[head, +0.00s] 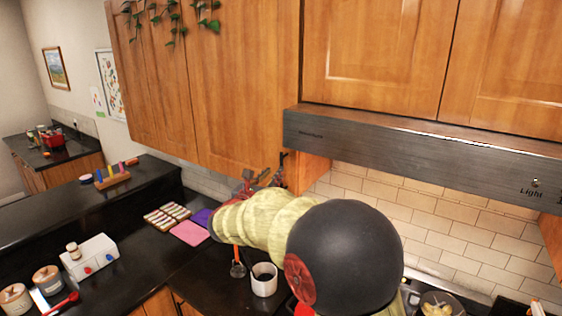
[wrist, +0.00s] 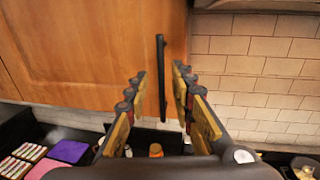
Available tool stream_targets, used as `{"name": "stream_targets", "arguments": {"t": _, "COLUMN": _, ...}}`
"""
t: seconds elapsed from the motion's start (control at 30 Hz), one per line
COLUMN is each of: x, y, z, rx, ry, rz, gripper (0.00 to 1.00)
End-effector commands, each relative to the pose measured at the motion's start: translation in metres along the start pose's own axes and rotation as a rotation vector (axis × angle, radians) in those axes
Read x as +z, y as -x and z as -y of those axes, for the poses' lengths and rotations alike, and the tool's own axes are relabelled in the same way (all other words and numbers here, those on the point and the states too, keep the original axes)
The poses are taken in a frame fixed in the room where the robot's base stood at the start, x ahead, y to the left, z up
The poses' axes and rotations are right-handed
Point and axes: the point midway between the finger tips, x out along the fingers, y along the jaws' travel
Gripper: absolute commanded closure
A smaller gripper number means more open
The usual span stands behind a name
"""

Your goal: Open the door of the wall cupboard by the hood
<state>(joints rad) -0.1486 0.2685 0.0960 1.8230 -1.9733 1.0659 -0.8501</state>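The wooden wall cupboard (head: 235,85) hangs left of the steel hood (head: 420,150); its door looks shut. In the wrist view the door (wrist: 100,50) fills the upper left, with a dark upright bar handle (wrist: 162,75) near its right edge. My gripper (wrist: 159,74) is open, with one finger on each side of the handle's line in the picture. I cannot tell whether the fingertips reach around the handle; no contact shows. In the head view my gripper (head: 262,180) is small, below the cupboard's lower right corner, partly hidden by my arm.
Below is a black counter with a white mug (head: 264,279), coloured pads (head: 190,233) and a white box (head: 90,257). A tiled wall (wrist: 260,70) is right of the door. Plant leaves (head: 170,15) hang over the cupboard's upper front.

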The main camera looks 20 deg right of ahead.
Motion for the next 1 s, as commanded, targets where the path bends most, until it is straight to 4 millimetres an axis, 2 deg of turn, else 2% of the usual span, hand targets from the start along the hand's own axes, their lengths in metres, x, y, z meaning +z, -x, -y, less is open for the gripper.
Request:
{"name": "stream_targets", "arguments": {"t": 0.3, "x": 0.0, "y": -0.046, "z": 0.001, "rx": -0.003, "ry": 0.002, "rz": 0.0, "gripper": 0.76}}
{"name": "stream_targets", "arguments": {"t": 0.5, "x": 0.001, "y": -0.068, "z": 0.001, "rx": -0.001, "ry": 0.0, "rz": 0.001, "gripper": 0.76}}
{"name": "stream_targets", "arguments": {"t": 0.87, "x": 0.0, "y": -0.074, "z": 0.0, "rx": 0.0, "ry": -0.001, "rz": 0.0, "gripper": 0.76}}
{"name": "stream_targets", "arguments": {"t": 1.0, "x": 0.0, "y": -0.074, "z": 0.001, "rx": 0.0, "ry": -0.001, "rz": 0.0, "gripper": 0.82}}
